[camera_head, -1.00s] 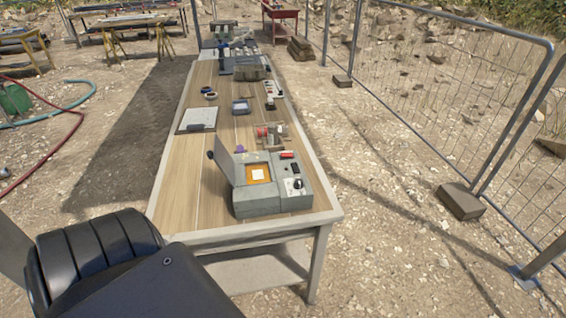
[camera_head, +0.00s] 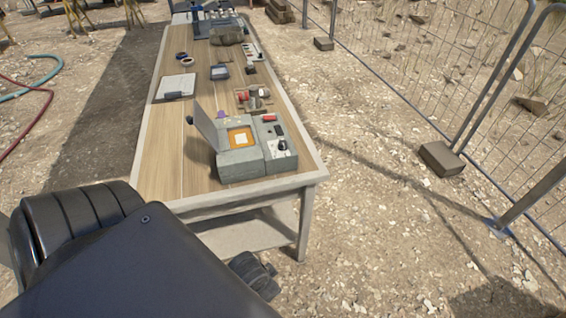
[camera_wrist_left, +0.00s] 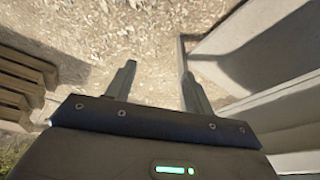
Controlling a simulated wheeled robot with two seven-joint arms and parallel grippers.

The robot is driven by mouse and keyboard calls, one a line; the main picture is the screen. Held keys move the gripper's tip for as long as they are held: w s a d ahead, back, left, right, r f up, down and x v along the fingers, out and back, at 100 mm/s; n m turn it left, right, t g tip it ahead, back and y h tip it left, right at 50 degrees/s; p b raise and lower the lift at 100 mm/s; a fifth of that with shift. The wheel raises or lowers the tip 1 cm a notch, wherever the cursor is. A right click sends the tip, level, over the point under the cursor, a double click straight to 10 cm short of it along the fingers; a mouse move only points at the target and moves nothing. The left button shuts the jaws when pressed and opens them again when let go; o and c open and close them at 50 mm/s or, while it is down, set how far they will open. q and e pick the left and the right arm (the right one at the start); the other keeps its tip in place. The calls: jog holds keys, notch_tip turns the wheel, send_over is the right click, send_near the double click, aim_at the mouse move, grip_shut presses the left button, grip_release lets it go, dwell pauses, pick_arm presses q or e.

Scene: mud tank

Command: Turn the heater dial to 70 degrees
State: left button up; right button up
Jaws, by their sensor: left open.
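The grey heater unit (camera_head: 238,163) stands on the near end of the wooden table, with its lid (camera_head: 207,125) raised and a small white square inside an orange-framed opening. The dark round dial (camera_head: 282,145) is on its right-hand panel, with a red part and a small dark part farther back. The dial's marks are too small to read. My left arm fills the lower left of the head view, in front of the table. In the left wrist view my left gripper (camera_wrist_left: 157,78) is open and empty over gravel, apart from the heater. My right gripper is not in view.
The table (camera_head: 160,150) also bears a clipboard (camera_head: 176,86), a small blue-grey device (camera_head: 220,72) and other equipment farther back. A lower shelf (camera_head: 240,235) is under it. A metal mesh fence (camera_head: 430,75) with block feet (camera_head: 441,158) stands to the right, with open gravel between.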

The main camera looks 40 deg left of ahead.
pick_arm(q)
jog(key=w+d+r+m+t+h, duration=0.2)
jog(key=w+d+r+m+t, duration=0.15)
jog(key=w+d+r, duration=0.55)
jog(key=w+d+r+m+g+h, duration=0.1)
jog(key=w+d+r+m+h, duration=0.15)
jog(key=w+d+m, duration=0.45)
jog(key=w+d+r+m+h, duration=0.1)
jog(key=w+d+m+h, duration=0.2)
jog(key=w+d+m, duration=0.35)
jog(key=n+g+y, duration=0.3)
jog(key=g+y, duration=0.3)
jog(key=y, duration=0.2)
send_near(283, 142)
notch_tip(283, 142, down, 9)
jog(key=shift+s+a+r+p, duration=0.1)
jog(key=shift+s+r+p, duration=0.1)
jog(key=shift+p, duration=0.35)
